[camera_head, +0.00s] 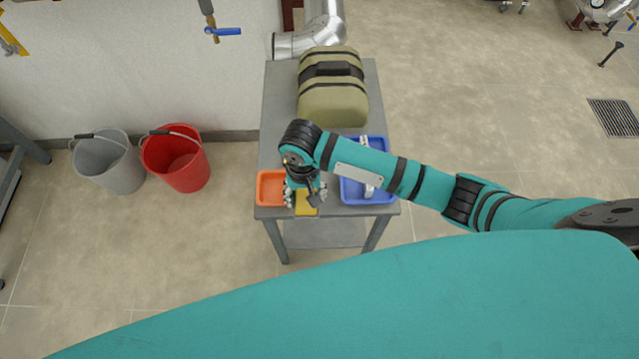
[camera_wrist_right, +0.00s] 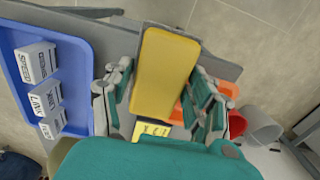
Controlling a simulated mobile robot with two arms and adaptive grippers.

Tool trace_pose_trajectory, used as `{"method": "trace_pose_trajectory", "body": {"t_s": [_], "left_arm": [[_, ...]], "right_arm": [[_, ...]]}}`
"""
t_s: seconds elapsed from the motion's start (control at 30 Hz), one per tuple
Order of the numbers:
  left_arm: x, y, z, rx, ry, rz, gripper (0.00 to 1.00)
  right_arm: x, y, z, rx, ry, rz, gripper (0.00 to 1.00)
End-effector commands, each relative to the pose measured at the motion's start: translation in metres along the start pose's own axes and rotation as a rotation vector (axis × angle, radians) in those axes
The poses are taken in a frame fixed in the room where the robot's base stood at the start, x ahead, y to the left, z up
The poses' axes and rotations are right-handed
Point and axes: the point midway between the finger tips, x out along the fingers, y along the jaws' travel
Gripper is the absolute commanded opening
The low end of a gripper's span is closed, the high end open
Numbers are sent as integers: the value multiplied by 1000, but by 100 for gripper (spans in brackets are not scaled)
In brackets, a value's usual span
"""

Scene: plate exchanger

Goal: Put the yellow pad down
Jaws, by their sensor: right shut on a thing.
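The yellow pad (camera_head: 306,209) is at the near edge of the grey table, between the orange tray and the blue tray. My right gripper (camera_head: 304,192) is above it, pointing down. In the right wrist view the pad (camera_wrist_right: 165,70) lies between the two fingers of the gripper (camera_wrist_right: 157,98), which is shut on it. I cannot tell whether the pad touches the tabletop. A small yellow piece with dark marks (camera_wrist_right: 150,132) shows close to the wrist. My left gripper is not in view.
The orange tray (camera_head: 265,198) is left of the gripper. The blue tray (camera_head: 352,198), with white printed boxes (camera_wrist_right: 36,62), is right, partly under my right arm. An olive case (camera_head: 333,105) stands at the table's back. Grey (camera_head: 112,165) and red (camera_head: 180,170) buckets stand left.

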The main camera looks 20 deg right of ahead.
Motion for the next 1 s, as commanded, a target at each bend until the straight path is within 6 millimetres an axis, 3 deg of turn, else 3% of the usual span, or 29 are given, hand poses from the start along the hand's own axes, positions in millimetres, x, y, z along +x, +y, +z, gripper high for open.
{"method": "trace_pose_trajectory", "body": {"t_s": [0.1, 0.43, 0.5, 0.63, 1.0], "left_arm": [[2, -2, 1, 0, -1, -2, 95], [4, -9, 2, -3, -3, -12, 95], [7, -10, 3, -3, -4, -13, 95], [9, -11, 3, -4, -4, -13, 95], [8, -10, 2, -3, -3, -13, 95]], "right_arm": [[2, 16, -22, 2, 2, 1, 24], [6, 37, -50, 2, 1, 2, 24], [22, 35, -46, -1, -3, 2, 24], [37, 34, -47, -2, -1, 0, 24], [42, 34, -46, -2, -1, -1, 24]]}}
